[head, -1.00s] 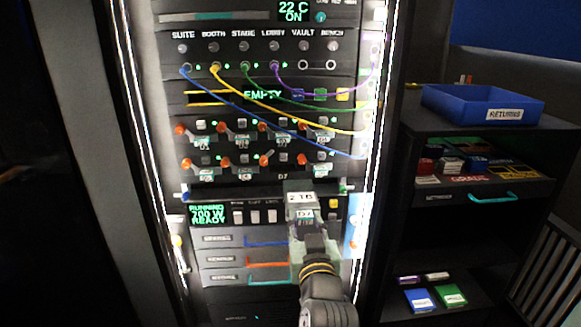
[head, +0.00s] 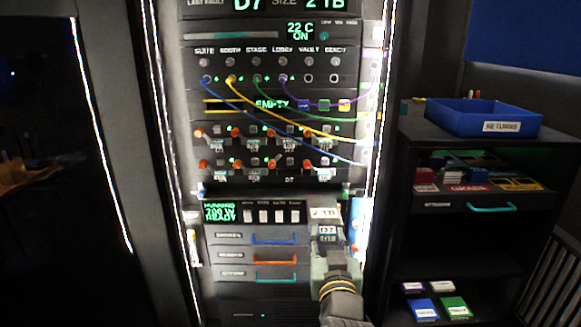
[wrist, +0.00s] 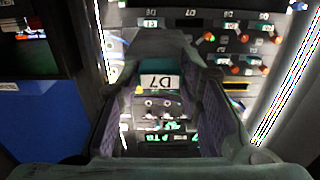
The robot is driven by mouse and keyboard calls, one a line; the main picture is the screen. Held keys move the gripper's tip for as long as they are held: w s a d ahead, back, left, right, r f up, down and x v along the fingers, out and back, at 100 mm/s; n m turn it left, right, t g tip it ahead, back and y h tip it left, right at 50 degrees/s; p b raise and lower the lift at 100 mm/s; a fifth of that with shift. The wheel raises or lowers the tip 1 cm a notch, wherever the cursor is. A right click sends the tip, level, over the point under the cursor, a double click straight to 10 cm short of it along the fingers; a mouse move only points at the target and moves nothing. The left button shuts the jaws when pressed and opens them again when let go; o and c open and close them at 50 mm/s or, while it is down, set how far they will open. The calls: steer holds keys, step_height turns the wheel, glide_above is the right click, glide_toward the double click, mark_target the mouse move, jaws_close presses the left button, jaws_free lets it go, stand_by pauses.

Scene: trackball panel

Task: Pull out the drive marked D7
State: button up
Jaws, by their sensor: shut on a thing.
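The drive marked D7 (head: 326,230) is a small block with white labels, one reading 2 TB. My gripper (head: 333,258) is shut on it and holds it in front of the lower right part of the rack, clear of the drive rows. In the wrist view the D7 label (wrist: 155,82) appears upside down between the fingers of my gripper (wrist: 157,110). A D7 marking (head: 289,180) shows on the rack below the lower row of drives.
Other drives with orange-tipped levers (head: 254,164) fill two rows. Coloured cables (head: 300,118) hang above them. A lit power display (head: 220,213) and drawers (head: 235,256) lie left of my gripper. A blue RETURNS tray (head: 500,127) stands on the dark shelf unit (head: 415,150) at right.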

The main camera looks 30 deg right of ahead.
steer(key=w+p, duration=0.1)
steer(key=w, duration=1.1)
steer(key=shift+w, duration=0.15)
